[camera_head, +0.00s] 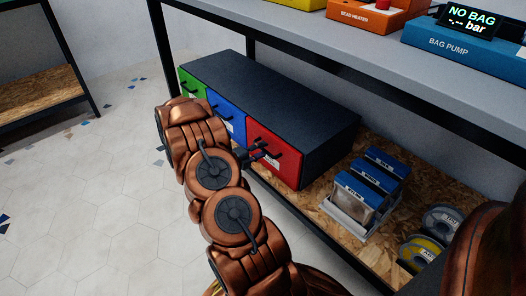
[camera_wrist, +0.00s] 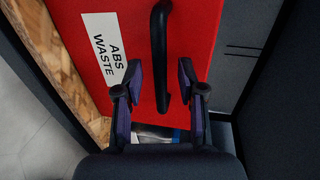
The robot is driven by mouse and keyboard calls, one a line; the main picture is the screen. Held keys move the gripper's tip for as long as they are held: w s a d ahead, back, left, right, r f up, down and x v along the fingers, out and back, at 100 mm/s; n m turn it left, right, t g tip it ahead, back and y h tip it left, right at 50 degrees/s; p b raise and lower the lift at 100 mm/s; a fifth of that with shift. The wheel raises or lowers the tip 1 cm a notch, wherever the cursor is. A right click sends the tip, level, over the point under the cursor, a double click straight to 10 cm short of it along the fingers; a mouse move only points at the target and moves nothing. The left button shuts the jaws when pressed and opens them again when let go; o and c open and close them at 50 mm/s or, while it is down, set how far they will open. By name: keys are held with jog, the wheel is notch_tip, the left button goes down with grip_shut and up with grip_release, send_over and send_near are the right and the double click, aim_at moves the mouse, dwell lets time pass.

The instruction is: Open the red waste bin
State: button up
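The red waste bin (camera_head: 284,168) is at the right end of a row of bins in a dark cabinet on the lower shelf. In the wrist view the red front (camera_wrist: 85,10) fills the middle, with a white "ABS WASTE" label (camera_wrist: 104,48) and a black bar handle (camera_wrist: 159,45). My gripper (camera_wrist: 160,82) is open, one finger on each side of the handle, with visible gaps to it. In the head view my gripper (camera_head: 255,153) is at the red front, partly hidden by my arm.
The cabinet (camera_head: 270,92) also holds a blue bin (camera_head: 227,117) and a green bin (camera_head: 190,82). Right of it are a tray of blue-topped boxes (camera_head: 365,190) and spools (camera_head: 425,250). The worktop (camera_head: 300,30) overhangs the shelf. The tiled floor (camera_head: 90,220) at left is clear.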

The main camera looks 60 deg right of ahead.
jog(key=shift+s+d+f, duration=0.15)
jog(key=shift+s+d, duration=0.05)
jog(key=shift+d, duration=0.45)
jog(key=shift+c, duration=0.2)
grip_shut()
